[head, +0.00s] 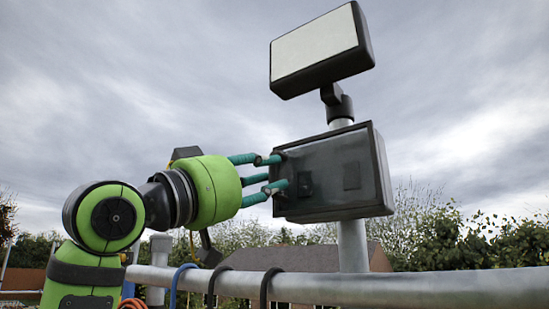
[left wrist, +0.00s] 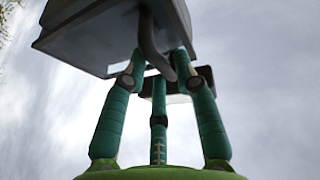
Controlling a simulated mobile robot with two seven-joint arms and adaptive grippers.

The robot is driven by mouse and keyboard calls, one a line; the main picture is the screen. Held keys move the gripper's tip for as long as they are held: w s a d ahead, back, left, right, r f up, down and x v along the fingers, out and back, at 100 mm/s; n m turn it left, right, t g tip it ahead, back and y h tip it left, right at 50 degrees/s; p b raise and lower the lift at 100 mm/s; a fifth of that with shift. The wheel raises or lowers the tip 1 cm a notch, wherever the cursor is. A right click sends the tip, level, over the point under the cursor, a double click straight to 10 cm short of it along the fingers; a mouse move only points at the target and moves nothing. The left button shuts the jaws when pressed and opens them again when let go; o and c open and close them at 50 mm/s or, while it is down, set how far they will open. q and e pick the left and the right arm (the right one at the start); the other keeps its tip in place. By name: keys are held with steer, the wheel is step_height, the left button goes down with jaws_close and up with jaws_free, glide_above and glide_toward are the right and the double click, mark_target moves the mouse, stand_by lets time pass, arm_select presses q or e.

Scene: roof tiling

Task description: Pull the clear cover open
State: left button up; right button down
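A dark grey box with a smoky clear cover (head: 335,176) stands on a pole, its front facing me. The cover looks shut against the box. Two dark square shapes show dimly through it. My left gripper (head: 279,172) reaches the cover's left edge with its teal fingers. In the left wrist view the box's underside (left wrist: 85,45) is above, and a curved grey handle (left wrist: 152,45) hangs between the fingertips (left wrist: 160,72). The fingers are apart around the handle, with a bright gap on its left side. Whether a fingertip touches it is unclear. My right gripper is not in view.
A tilted panel with a pale face (head: 316,45) sits on the pole above the box. A thick metal rail (head: 400,289) runs across the bottom, with dark and blue loops hanging over it. Open sky surrounds the box; trees and a roof are behind.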

arm_select(q)
steer(key=shift+p+x, duration=0.5)
steer(key=shift+x, duration=0.6)
steer(key=shift+s, duration=0.2)
steer(key=shift+w, duration=0.1)
steer(key=c, duration=0.6)
jaws_close()
